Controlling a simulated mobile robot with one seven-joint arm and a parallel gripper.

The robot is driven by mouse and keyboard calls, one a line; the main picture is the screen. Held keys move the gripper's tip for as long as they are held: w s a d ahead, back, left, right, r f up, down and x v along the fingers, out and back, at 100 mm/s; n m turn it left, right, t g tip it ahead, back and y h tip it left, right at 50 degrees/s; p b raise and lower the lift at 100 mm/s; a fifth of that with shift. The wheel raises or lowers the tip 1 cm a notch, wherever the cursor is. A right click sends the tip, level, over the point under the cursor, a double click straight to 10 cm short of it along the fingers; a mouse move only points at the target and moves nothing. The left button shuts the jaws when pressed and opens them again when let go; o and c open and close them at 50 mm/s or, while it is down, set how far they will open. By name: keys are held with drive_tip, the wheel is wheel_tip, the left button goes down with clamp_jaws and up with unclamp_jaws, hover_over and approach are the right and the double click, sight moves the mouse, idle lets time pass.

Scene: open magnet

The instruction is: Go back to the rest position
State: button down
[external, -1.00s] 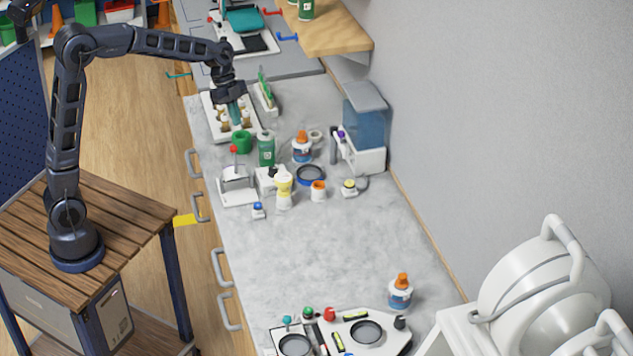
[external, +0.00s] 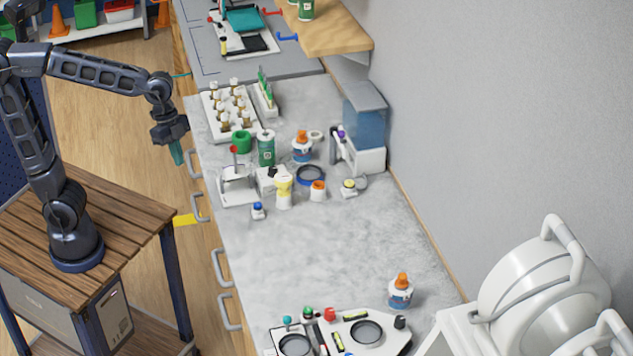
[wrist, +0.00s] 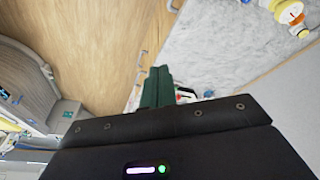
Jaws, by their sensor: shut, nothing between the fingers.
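My gripper (external: 176,152) hangs in the air just left of the counter's left edge, above the wooden floor, with its fingers pointing down. In the wrist view its green fingers (wrist: 156,88) are together and hold nothing. The arm rises from its round base on the slatted wooden table and bends over at the top. The grey marbled counter (external: 300,245) stands to the right of the gripper, and the gripper is clear of it.
A white rack of vials (external: 208,112), a green bottle (external: 266,150) and several small containers stand on the counter. Drawer handles (external: 217,268) stick out from its left side. Large white equipment (external: 545,285) is at the lower right. Open floor (external: 110,130) lies left of the counter.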

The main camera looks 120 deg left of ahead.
drive_tip(key=s+d+f+n, duration=0.1)
drive_tip(key=s+d, duration=0.5)
drive_tip(key=d, duration=0.2)
drive_tip(key=s+d+f+t+y, duration=0.1)
drive_tip(key=s+d+f, duration=0.1)
drive_tip(key=s+d, duration=0.5)
drive_tip(key=d, duration=0.2)
drive_tip(key=shift+d+n, duration=0.3)
drive_tip(key=shift+n, duration=0.1)
idle(1.3)
